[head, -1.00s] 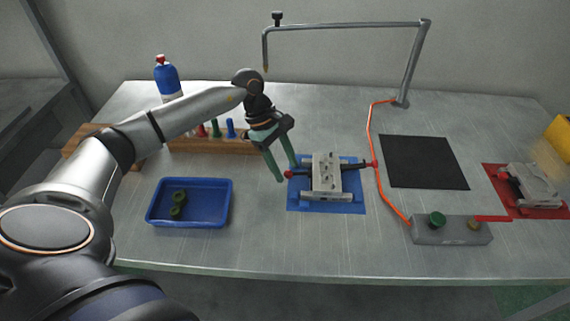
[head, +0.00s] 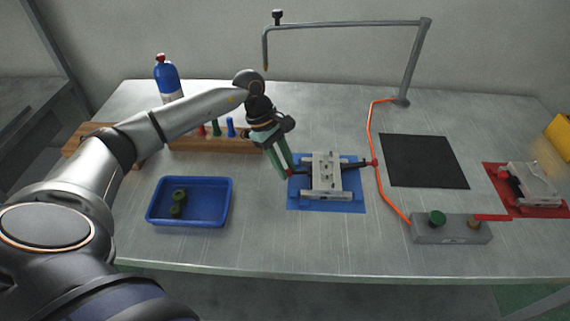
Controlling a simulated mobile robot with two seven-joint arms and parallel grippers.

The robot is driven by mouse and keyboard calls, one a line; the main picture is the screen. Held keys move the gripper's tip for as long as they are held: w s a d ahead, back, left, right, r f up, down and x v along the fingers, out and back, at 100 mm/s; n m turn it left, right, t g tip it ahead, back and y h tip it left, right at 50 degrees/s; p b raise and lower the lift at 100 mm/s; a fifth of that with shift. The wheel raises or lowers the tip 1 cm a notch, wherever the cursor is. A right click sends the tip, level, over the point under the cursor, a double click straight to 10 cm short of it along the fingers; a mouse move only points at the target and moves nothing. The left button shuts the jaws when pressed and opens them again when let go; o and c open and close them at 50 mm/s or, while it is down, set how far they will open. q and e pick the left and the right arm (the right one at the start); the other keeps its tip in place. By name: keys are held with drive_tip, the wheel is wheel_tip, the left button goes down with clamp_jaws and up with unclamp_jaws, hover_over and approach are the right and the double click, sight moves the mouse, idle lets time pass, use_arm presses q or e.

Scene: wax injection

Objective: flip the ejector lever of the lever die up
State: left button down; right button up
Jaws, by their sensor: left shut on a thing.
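The grey metal lever die (head: 325,174) lies on a blue mat (head: 345,205) near the middle of the table. My right gripper is not in view.
A blue tray (head: 160,217) with green rings stands at the left. A wooden rack (head: 250,148) is behind my arm. An orange hose (head: 370,135) runs to a grey control box (head: 450,237). Another die (head: 535,183) lies on a red mat. A black mat (head: 425,160) is bare.

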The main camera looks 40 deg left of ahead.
sight(289, 171)
use_arm(q)
drive_tip(key=shift+r, duration=0.1)
drive_tip(key=shift+w+d+r+g+y+p, duration=0.15)
drive_tip(key=shift+r+g+y+p, duration=0.15)
drive_tip(key=shift+y, duration=0.2)
drive_tip(key=shift+w+d+r+g+y+p, duration=0.1)
drive_tip(key=shift+d+r+g+y+p, duration=0.1)
drive_tip(key=shift+r+y+p, duration=0.25)
drive_tip(key=shift+w+d+r+g+y, duration=0.1)
drive_tip(key=shift+d+r+g+y, duration=0.15)
drive_tip(key=shift+g+y, duration=0.35)
drive_tip(key=shift+w+d+r+g+y, duration=0.1)
drive_tip(key=shift+r+g+y, duration=0.2)
drive_tip(key=shift+y, duration=0.55)
drive_tip(key=c, duration=0.7)
unclamp_jaws()
